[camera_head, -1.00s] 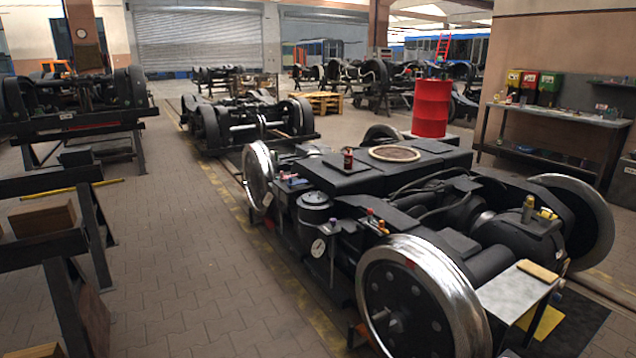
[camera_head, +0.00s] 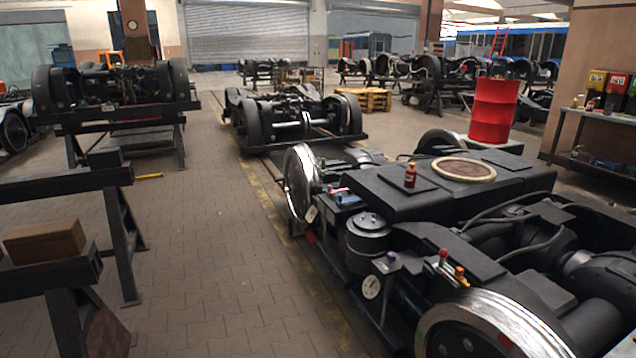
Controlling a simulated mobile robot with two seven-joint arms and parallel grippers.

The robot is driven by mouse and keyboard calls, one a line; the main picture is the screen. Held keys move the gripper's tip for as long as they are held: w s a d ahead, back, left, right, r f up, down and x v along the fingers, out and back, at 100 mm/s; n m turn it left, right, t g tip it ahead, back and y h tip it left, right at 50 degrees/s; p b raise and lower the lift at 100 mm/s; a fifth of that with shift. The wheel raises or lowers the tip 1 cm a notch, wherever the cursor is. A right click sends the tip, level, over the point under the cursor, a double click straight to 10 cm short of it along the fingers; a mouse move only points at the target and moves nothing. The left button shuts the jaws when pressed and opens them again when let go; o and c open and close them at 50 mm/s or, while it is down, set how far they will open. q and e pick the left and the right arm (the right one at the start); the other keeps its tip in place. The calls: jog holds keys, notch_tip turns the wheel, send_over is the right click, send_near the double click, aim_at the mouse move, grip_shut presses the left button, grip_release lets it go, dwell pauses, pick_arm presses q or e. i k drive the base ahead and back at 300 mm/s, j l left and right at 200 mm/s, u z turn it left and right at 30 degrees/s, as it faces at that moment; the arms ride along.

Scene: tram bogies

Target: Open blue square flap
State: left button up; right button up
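I cannot clearly make out a blue square flap. A small blue item (camera_head: 348,199) lies on the left edge of the near black bogie (camera_head: 400,207), beside a pink-red item; it is too small to tell whether it is a flap. Neither of my grippers is in view.
Bogie wheels (camera_head: 300,183) stand at the near bogie's left side. Black trestles (camera_head: 120,235), one with a wooden block (camera_head: 45,241), stand at left. A paved aisle (camera_head: 205,240) between is clear. A red drum (camera_head: 494,112) and workbench (camera_head: 590,150) are at right.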

aim_at(340, 201)
jog(key=i+u, duration=0.2)
jog(key=i, duration=1.35)
jog(key=i+j+z, duration=0.1)
jog(key=i+z, duration=0.2)
jog(key=i, duration=0.2)
jog(key=i+j+z, duration=0.3)
jog(key=i, duration=0.2)
jog(key=i+j+z, duration=0.3)
jog(key=i, duration=0.15)
jog(key=l, duration=0.1)
